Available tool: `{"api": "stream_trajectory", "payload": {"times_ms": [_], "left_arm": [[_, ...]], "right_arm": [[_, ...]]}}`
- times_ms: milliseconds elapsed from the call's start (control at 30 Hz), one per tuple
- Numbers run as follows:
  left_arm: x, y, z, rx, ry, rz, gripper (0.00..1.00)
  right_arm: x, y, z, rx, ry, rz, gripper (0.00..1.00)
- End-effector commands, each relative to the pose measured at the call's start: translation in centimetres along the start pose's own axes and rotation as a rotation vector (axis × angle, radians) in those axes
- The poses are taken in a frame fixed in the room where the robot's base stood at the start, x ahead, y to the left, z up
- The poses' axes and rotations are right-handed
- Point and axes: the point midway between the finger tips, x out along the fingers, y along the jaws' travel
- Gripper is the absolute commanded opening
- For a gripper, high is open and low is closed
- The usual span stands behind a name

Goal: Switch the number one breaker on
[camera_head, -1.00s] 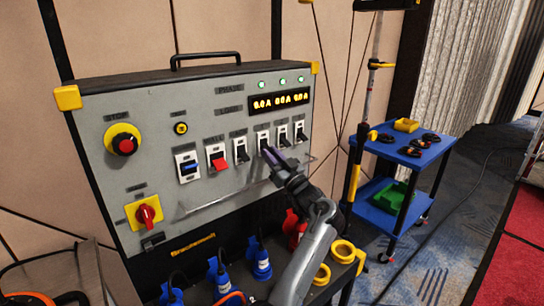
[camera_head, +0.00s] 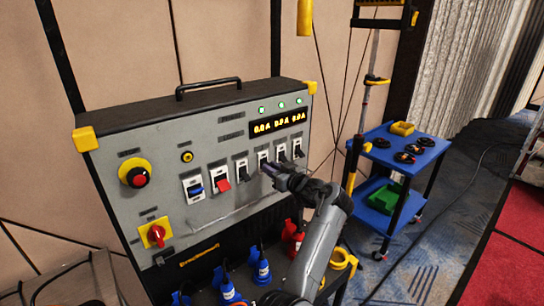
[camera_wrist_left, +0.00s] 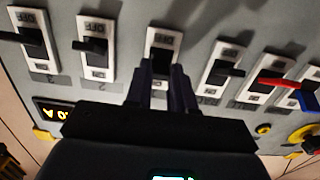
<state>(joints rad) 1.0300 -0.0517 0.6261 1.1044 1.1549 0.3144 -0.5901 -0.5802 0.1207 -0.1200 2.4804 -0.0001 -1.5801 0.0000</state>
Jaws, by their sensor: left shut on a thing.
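The number one breaker (camera_head: 263,156) is a white-framed switch with a black lever on the grey panel (camera_head: 140,215), fourth from the left in the head view. My left gripper (camera_head: 268,170) reaches it from the lower right and is shut on its lever. In the left wrist view the breaker (camera_wrist_left: 160,40) shows above the two dark fingertips (camera_wrist_left: 163,75), which hide part of the lever. I cannot tell the lever's exact position. My right gripper is not in view.
Blue plugs (camera_head: 262,266) and a red plug (camera_head: 293,238) sit below. A blue cart (camera_head: 400,150) stands at right.

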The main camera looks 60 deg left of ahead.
Motion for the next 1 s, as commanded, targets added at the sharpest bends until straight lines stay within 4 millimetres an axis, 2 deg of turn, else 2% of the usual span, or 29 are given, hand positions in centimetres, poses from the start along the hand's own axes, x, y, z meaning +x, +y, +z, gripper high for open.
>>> {"api": "stream_trajectory", "payload": {"times_ms": [33, 200, 400, 700, 1000], "left_arm": [[-0.2, 0.1, -1.7, -0.001, -0.047, 0.001, 0.00], [-0.1, 0.1, -2.3, -0.001, -0.200, 0.001, 0.00], [0.1, 0.0, -2.7, 0.000, -0.350, 0.000, 0.00], [0.4, 0.0, -2.9, 0.000, -0.486, 0.001, 0.00], [0.5, 0.0, -2.7, 0.000, -0.525, 0.000, 0.00]], "right_arm": [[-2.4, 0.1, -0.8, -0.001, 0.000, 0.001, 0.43], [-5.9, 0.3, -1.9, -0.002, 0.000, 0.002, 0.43], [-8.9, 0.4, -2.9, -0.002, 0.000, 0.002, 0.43], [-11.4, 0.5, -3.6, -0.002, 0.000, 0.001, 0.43], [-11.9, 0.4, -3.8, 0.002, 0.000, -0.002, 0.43]]}}
